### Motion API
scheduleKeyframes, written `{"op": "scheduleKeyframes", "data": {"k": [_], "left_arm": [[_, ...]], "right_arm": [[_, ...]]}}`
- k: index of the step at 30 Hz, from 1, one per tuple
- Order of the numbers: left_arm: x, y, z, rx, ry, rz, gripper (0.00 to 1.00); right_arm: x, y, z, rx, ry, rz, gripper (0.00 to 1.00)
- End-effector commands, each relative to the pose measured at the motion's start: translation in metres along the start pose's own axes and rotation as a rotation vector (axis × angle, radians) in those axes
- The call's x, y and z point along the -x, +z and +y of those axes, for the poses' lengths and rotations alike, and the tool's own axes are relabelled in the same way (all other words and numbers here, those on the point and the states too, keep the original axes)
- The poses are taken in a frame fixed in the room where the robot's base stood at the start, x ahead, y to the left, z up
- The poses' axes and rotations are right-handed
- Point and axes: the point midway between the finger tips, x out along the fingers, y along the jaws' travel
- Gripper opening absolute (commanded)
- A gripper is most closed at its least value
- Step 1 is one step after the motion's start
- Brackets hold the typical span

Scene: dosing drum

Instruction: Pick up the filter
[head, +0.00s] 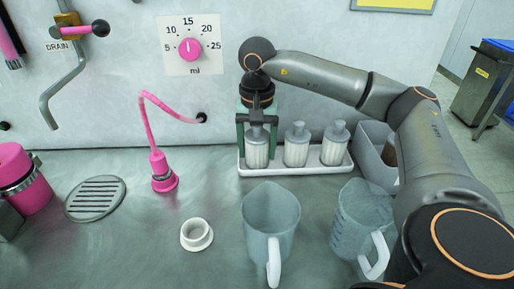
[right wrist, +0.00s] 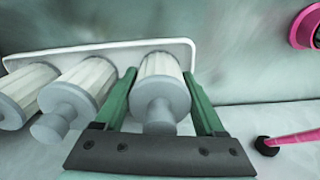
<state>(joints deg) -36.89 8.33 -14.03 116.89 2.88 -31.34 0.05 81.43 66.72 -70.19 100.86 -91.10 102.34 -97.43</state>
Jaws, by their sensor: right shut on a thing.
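Three white ribbed filters with grey caps stand in a row in a white tray (head: 300,171) by the back wall. My right gripper (head: 257,128) points down over the left filter (head: 257,156), its green fingers on both sides of the cap. In the right wrist view the fingers (right wrist: 160,88) flank this filter (right wrist: 159,68), and they are shut on it. The filter is still in the tray's row. The middle filter (head: 297,152) and the right filter (head: 335,152) stand free beside it. My left gripper is out of view.
Two clear jugs, one in the middle (head: 270,215) and one at right (head: 358,215), stand in front of the tray. A white ring (head: 196,235), a pink hose fitting (head: 163,178) and a round drain grate (head: 95,198) lie to the left. A grey bin (head: 374,142) is right of the tray.

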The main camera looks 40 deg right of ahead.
Motion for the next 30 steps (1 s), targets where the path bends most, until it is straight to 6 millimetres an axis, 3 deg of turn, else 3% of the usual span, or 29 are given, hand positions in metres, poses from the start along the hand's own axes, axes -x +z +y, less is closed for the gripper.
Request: {"op": "scheduleKeyframes", "data": {"k": [1,10,22,28,30], "left_arm": [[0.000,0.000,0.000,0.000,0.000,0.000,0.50],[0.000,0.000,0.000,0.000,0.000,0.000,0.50],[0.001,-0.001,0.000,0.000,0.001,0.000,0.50],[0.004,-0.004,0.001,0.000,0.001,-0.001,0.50],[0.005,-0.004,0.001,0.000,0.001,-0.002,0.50]], "right_arm": [[0.000,0.000,0.000,0.000,0.000,0.000,0.48],[0.000,0.000,0.000,0.000,0.000,0.000,0.14],[0.008,0.000,-0.001,0.000,-0.001,0.001,0.13],[0.036,0.000,-0.001,0.001,-0.004,0.002,0.13],[0.046,0.011,-0.005,0.006,-0.004,0.001,0.13]]}}
